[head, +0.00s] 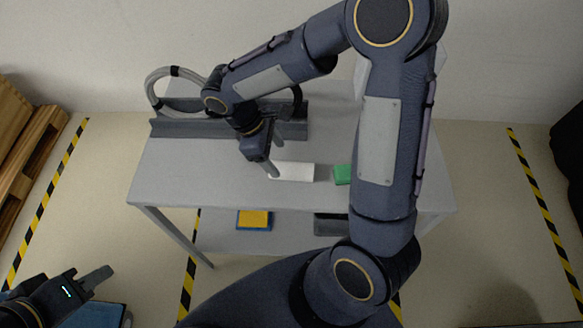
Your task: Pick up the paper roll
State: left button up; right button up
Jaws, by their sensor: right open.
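A white oblong thing (294,172), which looks like the paper roll, lies near the front middle of the grey table (200,182). My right gripper (275,156) points down at the left end of it. Its fingers are apart, with one fingertip overlapping the white thing's left end in the picture. I cannot tell whether they touch. My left gripper (97,280) is low at the bottom left, away from the table. Its finger opening cannot be made out.
A green block (343,174) lies right of the white thing, partly behind my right arm. A grey rail (190,127) runs along the back left. Below are a yellow-and-blue item (254,219) and a dark container (328,224). A wooden pallet (35,140) stands left.

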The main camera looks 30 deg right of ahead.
aim_at(286, 165)
jog(key=x, duration=0.6)
jog(key=shift+s+d, duration=0.1)
jog(key=shift+d, duration=0.2)
jog(key=shift+c, duration=0.4)
jog(key=c, duration=1.1)
